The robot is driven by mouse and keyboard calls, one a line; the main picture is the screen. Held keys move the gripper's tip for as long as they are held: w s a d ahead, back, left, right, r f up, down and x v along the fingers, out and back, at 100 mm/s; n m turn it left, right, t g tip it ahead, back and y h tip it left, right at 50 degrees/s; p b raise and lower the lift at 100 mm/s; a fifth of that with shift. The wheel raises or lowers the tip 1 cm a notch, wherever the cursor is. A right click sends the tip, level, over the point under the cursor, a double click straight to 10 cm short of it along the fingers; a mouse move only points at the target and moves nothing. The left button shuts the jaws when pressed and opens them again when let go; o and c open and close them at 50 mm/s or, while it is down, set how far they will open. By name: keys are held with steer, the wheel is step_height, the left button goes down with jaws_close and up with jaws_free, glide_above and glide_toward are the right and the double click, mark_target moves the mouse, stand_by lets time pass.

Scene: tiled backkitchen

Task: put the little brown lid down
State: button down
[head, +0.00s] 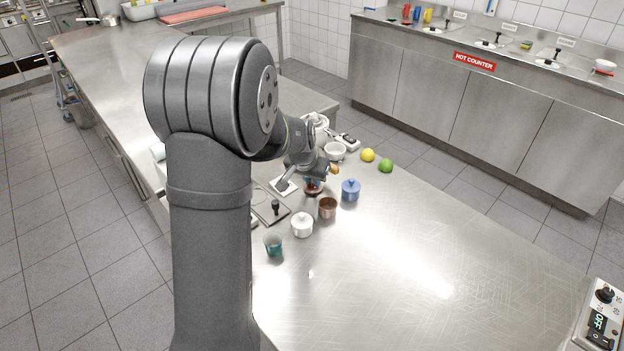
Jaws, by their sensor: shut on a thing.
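My gripper (312,178) is small in the head view, above the near-left part of the steel counter. It is shut on the little brown lid (314,190), which shows as a dark brown patch under the fingers. I cannot tell whether the lid touches anything below it. A small brown pot (327,207) stands just in front and right of the lid, with its top uncovered. My wrist hides part of the fingers and lid.
A blue lidded pot (350,191), a white lidded pot (302,226) and a teal cup (273,246) stand nearby. A white bowl (335,151), a yellow fruit (367,155) and a green fruit (386,166) lie behind. The counter's right side (440,240) is clear.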

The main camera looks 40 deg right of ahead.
steer(key=shift+f, duration=0.1)
steer(key=c, duration=1.4)
jaws_free()
steer(key=v, duration=1.2)
steer(key=x, duration=1.1)
steer(key=shift+d+f, duration=0.15)
steer(key=shift+f, duration=0.15)
steer(key=shift+w+d, duration=0.15)
steer(key=shift+r, duration=1.25)
